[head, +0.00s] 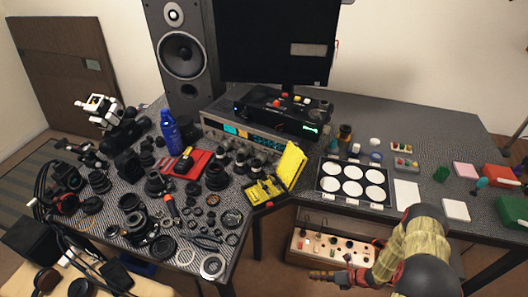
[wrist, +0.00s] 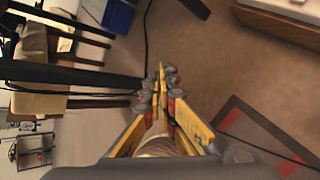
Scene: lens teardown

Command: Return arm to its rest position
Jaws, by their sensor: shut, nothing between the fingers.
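My arm reaches in from the lower right of the head view, bent, with my gripper (head: 322,275) low in front of the desk and below the level of its top. In the wrist view my gripper (wrist: 161,72) has its yellow fingers drawn together at the tips, with nothing between them. It points at the floor area and touches no object that I can see.
The desk (head: 440,150) is crowded with lens parts on its left wing. A drawer-like box (head: 335,249) stands under the desk, close to my gripper. Floor (wrist: 210,60) is open.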

